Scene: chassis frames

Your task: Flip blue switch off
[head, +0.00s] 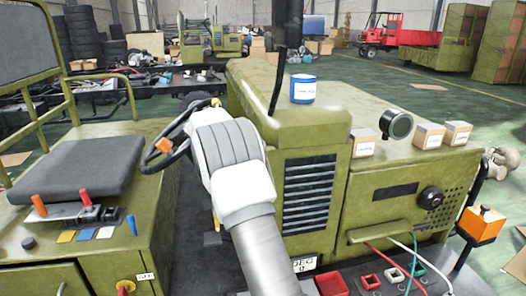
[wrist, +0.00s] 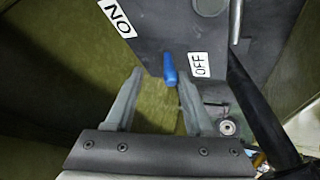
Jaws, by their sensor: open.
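The blue switch (wrist: 170,68) sticks out from a dark grey panel (wrist: 170,25) in the wrist view, its tip toward the bottom of the picture. A white ON label (wrist: 118,16) is at its upper left. A white OFF label (wrist: 200,65) is close at its right, nearer than the ON label. My gripper (wrist: 160,77) is open and empty. In the picture, the switch lies between its fingertips, nearer the right one; I cannot tell if they touch. In the head view, my arm hides the gripper, and I cannot make out this switch there.
In the head view, a steering wheel (head: 172,146) is left of my arm and a green hood (head: 335,118) right of it. A blue can (head: 303,88) stands on the hood. A seat (head: 75,180) and several levers are at left. A black bar (wrist: 262,115) is close at right in the wrist view.

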